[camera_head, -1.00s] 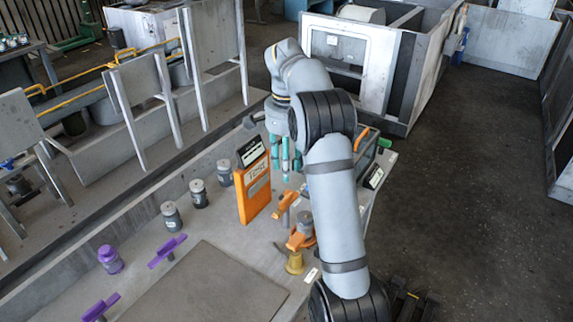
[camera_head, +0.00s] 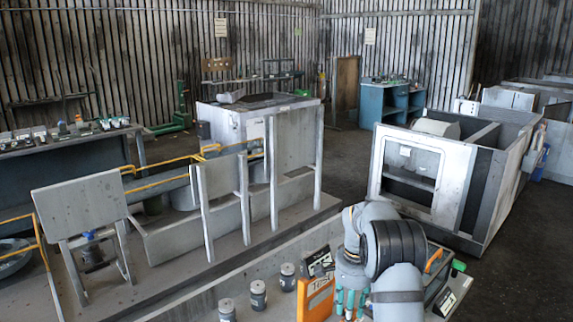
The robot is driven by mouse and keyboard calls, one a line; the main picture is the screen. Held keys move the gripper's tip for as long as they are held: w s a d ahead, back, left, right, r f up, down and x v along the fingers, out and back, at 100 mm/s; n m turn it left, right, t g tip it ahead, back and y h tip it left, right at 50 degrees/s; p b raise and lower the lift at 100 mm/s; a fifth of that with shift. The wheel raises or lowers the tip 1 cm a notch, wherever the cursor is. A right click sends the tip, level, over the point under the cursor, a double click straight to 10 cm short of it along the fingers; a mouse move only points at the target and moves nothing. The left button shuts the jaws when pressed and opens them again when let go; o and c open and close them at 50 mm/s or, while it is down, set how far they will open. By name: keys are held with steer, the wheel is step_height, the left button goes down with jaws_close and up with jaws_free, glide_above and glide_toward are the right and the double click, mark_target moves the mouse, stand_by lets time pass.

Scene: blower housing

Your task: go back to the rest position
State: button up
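My grey arm (camera_head: 395,275) reaches into the bottom of the head view, bent at its black joint. The wrist points down just right of an orange upright holder (camera_head: 316,301). Teal upright parts (camera_head: 350,302) show beneath the wrist; I cannot tell whether they are fingers of my gripper or separate things. Whether the gripper is open or shut, or holds anything, does not show. The lower arm and most of the bench top are cut off by the bottom edge.
Several grey canisters (camera_head: 258,295) stand left of the orange holder. A black device (camera_head: 318,263) sits behind it. Pale panels on legs (camera_head: 297,150) line the long platform behind. A large open-topped grey housing (camera_head: 450,180) stands beyond my arm. The dark floor at right is open.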

steer(key=shift+f, duration=0.8)
steer(key=shift+r, duration=0.1)
steer(key=shift+r, duration=0.1)
